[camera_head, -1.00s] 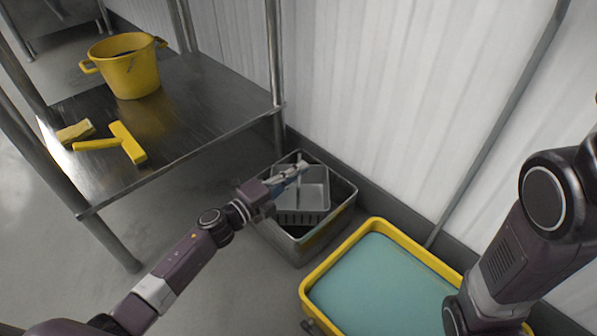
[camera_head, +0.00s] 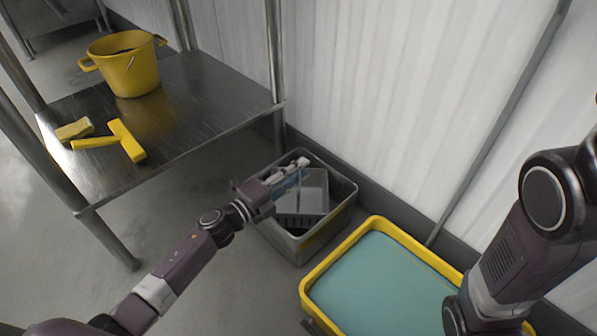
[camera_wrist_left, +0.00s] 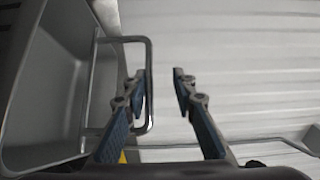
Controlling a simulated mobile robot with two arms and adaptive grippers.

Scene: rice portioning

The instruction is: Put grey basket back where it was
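The grey basket (camera_head: 314,192) sits inside a larger grey bin (camera_head: 328,236) on the floor, in the middle of the head view. It looks slightly tilted. In the left wrist view, the gripper (camera_wrist_left: 160,82) is open with an empty gap between the fingertips. The basket (camera_wrist_left: 45,95) fills the left of that view. Its wire handle (camera_wrist_left: 150,60) overlaps the left finger, and I cannot tell whether they touch. My right arm shows at the right, but its gripper is out of view.
A yellow-rimmed tub (camera_head: 432,263) of teal liquid stands right of the bin. A metal shelf (camera_head: 185,120) at the left holds a yellow bucket (camera_head: 130,75), a yellow sponge (camera_head: 75,128) and a yellow T-shaped tool (camera_head: 127,142). A white corrugated wall (camera_head: 400,90) stands behind the bin.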

